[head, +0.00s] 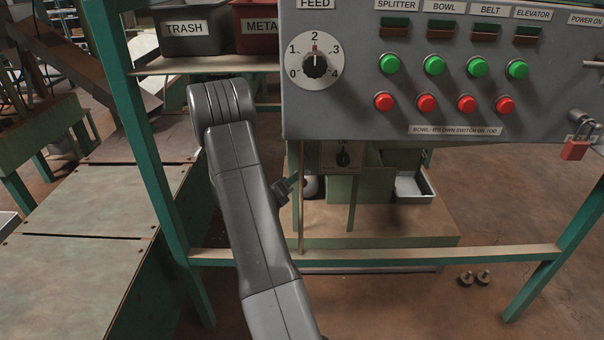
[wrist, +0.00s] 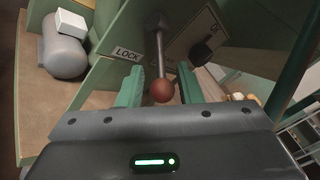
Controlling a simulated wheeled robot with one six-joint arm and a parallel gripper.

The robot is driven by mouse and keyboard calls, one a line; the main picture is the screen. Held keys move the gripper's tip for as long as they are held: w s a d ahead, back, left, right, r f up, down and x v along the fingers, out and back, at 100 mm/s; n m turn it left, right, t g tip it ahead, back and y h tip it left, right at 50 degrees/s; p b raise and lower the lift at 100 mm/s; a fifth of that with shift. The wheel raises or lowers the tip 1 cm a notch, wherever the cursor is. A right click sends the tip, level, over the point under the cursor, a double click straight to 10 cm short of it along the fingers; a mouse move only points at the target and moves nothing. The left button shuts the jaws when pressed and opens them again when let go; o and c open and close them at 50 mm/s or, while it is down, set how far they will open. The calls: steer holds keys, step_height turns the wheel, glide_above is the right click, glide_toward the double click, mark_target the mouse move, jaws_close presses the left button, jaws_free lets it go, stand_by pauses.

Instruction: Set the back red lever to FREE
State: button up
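The lever (wrist: 161,58) shows in the wrist view, a grey rod running from a round pivot down to a red-orange ball knob (wrist: 162,92). A LOCK label (wrist: 128,53) is on the green panel to the left of the rod. Another label by the rod is mostly hidden, and I cannot read FREE. My gripper (wrist: 160,86) has its two green fingers apart, one on each side of the knob, with gaps visible. Whether the knob lies fully between the fingertips in depth I cannot tell.
In the wrist view a grey cylinder (wrist: 64,55) is at the left and a plate with a dark knob (wrist: 201,53) at the right. In the head view a grey control panel (head: 350,117) and a green frame post (head: 150,170) flank my arm.

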mark_target(303, 169)
steer(key=x, duration=0.5)
steer(key=shift+w+d+b, duration=0.25)
steer(key=shift+w+b, duration=0.05)
steer(key=shift+b, duration=0.05)
jaws_close()
